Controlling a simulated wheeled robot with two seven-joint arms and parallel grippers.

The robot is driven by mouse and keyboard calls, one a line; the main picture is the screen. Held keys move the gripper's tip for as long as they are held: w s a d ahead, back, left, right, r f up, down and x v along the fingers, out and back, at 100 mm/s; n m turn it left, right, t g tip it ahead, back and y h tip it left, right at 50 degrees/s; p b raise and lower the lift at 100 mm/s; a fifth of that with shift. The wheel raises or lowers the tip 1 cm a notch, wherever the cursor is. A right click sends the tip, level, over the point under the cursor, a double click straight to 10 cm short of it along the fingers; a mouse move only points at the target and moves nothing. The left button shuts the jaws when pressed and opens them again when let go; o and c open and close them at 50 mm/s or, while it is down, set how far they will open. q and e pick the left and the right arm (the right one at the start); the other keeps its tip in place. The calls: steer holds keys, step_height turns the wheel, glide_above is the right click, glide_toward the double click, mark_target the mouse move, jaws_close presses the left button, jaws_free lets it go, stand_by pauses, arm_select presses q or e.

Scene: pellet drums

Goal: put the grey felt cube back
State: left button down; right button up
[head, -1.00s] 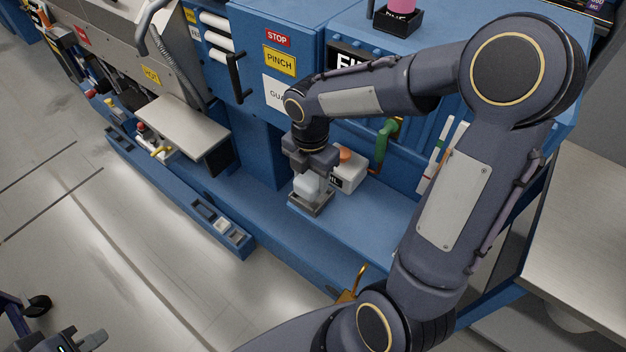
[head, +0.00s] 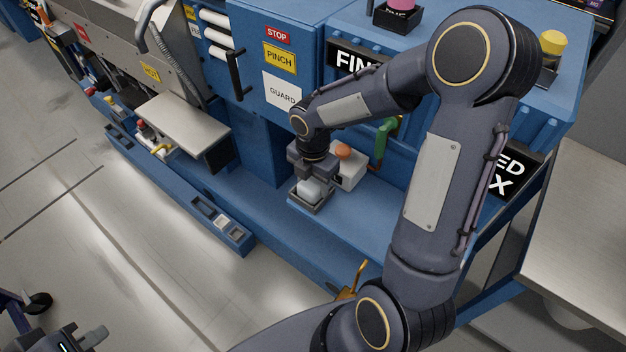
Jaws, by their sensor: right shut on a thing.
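The grey felt cube (head: 308,189) looks pale grey, and its upper part is hidden by my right gripper. My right gripper (head: 311,180) points down and is shut on the cube. The cube is at a small square grey tray (head: 321,205) on the blue ledge, low down within its rim; whether it touches the tray floor I cannot tell. My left gripper (head: 84,338) is at the bottom left corner, cut off by the picture edge, far from the cube. Its opening cannot be made out.
A white box with an orange top (head: 350,167) stands close behind the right gripper. A green curved handle (head: 382,140) is further back. The blue ledge (head: 345,220) is clear to the right of the tray. A yellow hooked part (head: 353,281) is at its front.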

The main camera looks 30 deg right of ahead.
mark_target(313, 182)
steer(key=shift+s+a+f, duration=0.1)
steer(key=shift+s+f, duration=0.2)
steer(key=shift+f, duration=0.3)
steer(key=o, duration=0.9)
steer(key=shift+f, duration=0.1)
steer(key=shift+o, duration=0.2)
steer(key=shift+b, duration=0.3)
step_height(313, 182, up, 12)
steer(key=s+a+r+m+t+y, duration=0.1)
steer(key=s+a+m+t+y, duration=0.1)
steer(key=s+m, duration=0.6)
steer(key=s+a+r+m+t+y+p, duration=0.1)
steer(key=s+m, duration=0.7)
steer(key=m, duration=0.8)
steer(key=a+r+t, duration=0.1)
steer(key=t, duration=0.1)
steer(key=shift+s+a+t+y, duration=0.15)
steer(key=shift+s+t+y, duration=0.15)
steer(key=shift+y, duration=0.1)
steer(key=shift+r, duration=0.15)
